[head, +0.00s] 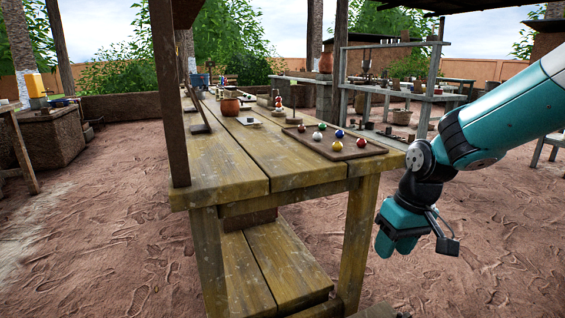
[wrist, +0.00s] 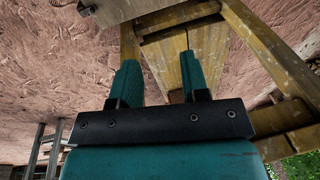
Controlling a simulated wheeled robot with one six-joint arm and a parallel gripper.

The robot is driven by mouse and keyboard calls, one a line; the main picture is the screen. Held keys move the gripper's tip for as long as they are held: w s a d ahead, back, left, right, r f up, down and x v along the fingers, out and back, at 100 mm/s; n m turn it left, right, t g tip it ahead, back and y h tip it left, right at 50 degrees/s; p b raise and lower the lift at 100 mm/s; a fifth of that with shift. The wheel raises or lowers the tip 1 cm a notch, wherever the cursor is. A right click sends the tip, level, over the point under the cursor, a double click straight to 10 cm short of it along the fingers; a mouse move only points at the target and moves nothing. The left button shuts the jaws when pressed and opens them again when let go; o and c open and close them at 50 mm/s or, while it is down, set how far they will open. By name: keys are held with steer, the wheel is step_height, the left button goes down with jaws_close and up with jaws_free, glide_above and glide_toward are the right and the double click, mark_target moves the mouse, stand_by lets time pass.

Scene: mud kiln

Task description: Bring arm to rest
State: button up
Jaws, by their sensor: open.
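My arm comes in from the right side of the head view, in teal and black. My gripper (head: 395,243) hangs low beside the right front corner of the wooden table (head: 222,165), below the level of its top. In the wrist view, the two teal fingers of my gripper (wrist: 160,82) stand apart with nothing between them. Beyond them the wooden boards and legs of the table (wrist: 262,45) show from an odd angle. In the head view the fingertips are only partly clear.
A brown tray (head: 377,149) with several coloured balls lies near the table's right edge. A clay pot (head: 230,104) stands farther back. A post (head: 170,90) rises at the table's left. A grey shelf (head: 395,95) stands behind. Sandy ground right of the table is open.

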steer(key=s+a+r+n+y, duration=0.1)
steer(key=s+a+r, duration=0.15)
steer(key=s, duration=0.55)
steer(key=s+a+r+n+p, duration=0.1)
steer(key=s+a+r, duration=0.15)
steer(key=s, duration=0.55)
steer(key=s+a+r+n+y, duration=0.15)
steer(key=s+r, duration=0.25)
steer(key=s, duration=0.4)
step_height(320, 180, up, 31)
steer(key=p, duration=3.1)
steer(key=shift+a+g, duration=0.25)
steer(key=shift+g, duration=0.05)
steer(key=shift+w+f+h, duration=0.1)
steer(key=shift+h, duration=0.15)
